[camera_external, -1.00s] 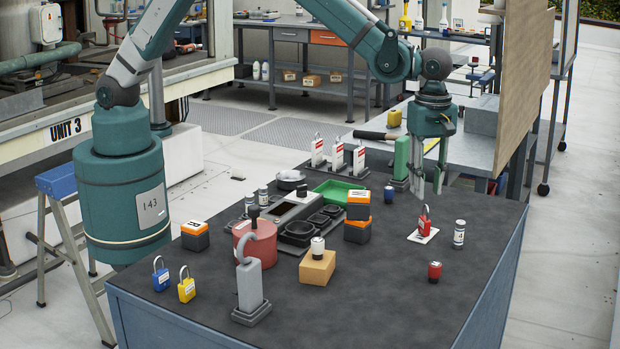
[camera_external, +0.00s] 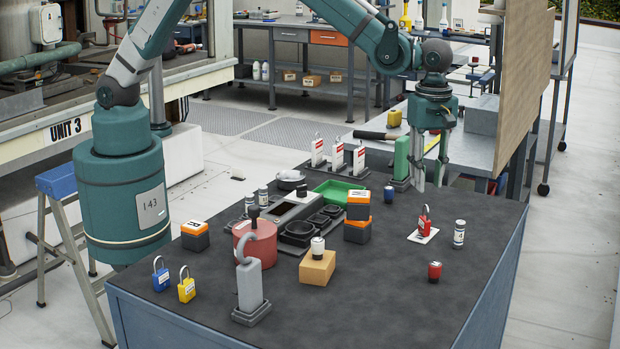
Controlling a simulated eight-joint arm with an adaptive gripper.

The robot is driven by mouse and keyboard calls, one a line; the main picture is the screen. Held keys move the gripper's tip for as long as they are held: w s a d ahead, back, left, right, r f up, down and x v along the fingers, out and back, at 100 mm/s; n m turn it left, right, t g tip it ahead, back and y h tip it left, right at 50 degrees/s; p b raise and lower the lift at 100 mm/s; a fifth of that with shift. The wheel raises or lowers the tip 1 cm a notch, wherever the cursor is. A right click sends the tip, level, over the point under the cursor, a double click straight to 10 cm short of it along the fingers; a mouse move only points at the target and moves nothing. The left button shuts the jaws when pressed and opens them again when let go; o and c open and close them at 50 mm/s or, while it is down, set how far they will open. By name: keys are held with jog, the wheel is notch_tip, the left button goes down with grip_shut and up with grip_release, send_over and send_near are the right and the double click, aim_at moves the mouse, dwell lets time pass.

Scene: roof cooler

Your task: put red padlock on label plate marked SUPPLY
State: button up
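The red padlock (camera_external: 424,218) stands upright on a small white plate (camera_external: 430,237) near the right side of the dark bench top. The marking on the plate is too small to read. My gripper (camera_external: 430,183) is open and empty, with its fingers pointing down. It is above and behind the red padlock, apart from it, beside a green upright block (camera_external: 401,160).
Blue (camera_external: 160,278) and yellow (camera_external: 186,289) padlocks are at the front left. A grey hook stand (camera_external: 250,290) rises at the front.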

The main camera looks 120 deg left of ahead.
jog(key=shift+s+r, duration=0.1)
jog(key=shift+r, duration=0.05)
jog(key=s+d+r+m+t, duration=0.2)
jog(key=s+d+r+m, duration=0.35)
jog(key=s+r, duration=0.45)
jog(key=s+d+r+m+t, duration=0.1)
jog(key=s+d+r+m, duration=0.5)
jog(key=s+r, duration=0.45)
jog(key=s+d+m+t, duration=0.2)
jog(key=s+m, duration=0.5)
jog(key=s, duration=0.6)
jog(key=s+d+m+t, duration=0.2)
jog(key=s+m, duration=0.6)
jog(key=s, duration=0.6)
jog(key=shift+s+d+f, duration=0.2)
jog(key=shift+d, duration=0.6)
jog(key=shift+m, duration=0.25)
